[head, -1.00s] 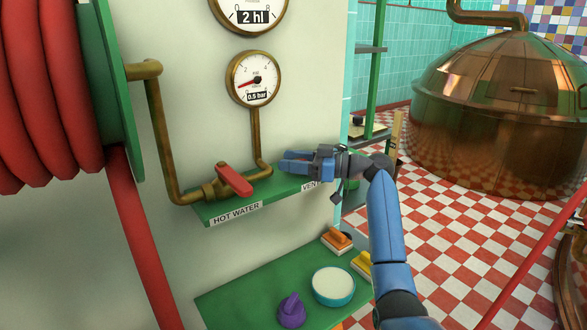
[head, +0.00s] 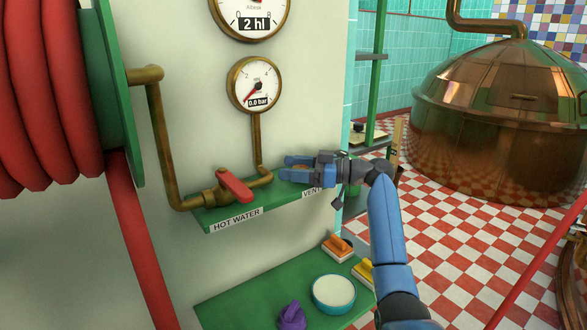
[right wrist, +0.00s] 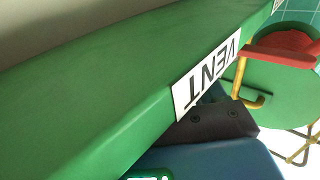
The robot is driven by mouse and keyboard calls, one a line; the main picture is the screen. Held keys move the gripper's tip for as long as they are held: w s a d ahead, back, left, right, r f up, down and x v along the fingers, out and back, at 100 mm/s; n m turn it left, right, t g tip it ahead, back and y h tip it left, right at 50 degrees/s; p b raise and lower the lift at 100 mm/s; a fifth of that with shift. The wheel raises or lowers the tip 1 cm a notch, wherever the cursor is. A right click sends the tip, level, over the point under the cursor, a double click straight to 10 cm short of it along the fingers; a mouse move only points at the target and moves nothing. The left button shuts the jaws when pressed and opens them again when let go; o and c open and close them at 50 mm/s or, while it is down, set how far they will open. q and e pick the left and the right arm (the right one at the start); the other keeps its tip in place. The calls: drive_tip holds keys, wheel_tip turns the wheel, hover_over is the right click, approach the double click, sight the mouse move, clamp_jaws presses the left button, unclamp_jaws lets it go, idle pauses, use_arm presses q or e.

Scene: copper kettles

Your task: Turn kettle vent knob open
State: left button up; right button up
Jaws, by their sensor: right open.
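My right gripper (head: 284,168) is open at the green shelf (head: 256,203) on the wall, just above the VENT label (head: 311,192). I cannot make out the vent knob; the gripper or wrist may hide it. The right wrist view shows the VENT label (right wrist: 206,76) upside down on the green shelf edge (right wrist: 90,105), with a dark gripper part (right wrist: 212,125) close below it. The pressure gauge (head: 254,84) above reads 0.0 bar. My left gripper is not in view.
A red lever (head: 235,186) sits on the brass pipe above the HOT WATER label (head: 237,220), left of my gripper. A lower green shelf (head: 245,292) holds a round tub (head: 333,292), brushes (head: 337,247) and a purple knob-like object (head: 292,316). A copper kettle (head: 500,120) stands at right.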

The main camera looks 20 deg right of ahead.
drive_tip(key=p+v, duration=0.1)
drive_tip(key=v, duration=0.9)
drive_tip(key=shift+d, duration=0.4)
drive_tip(key=shift+s+d, duration=0.1)
drive_tip(key=shift+s, duration=0.1)
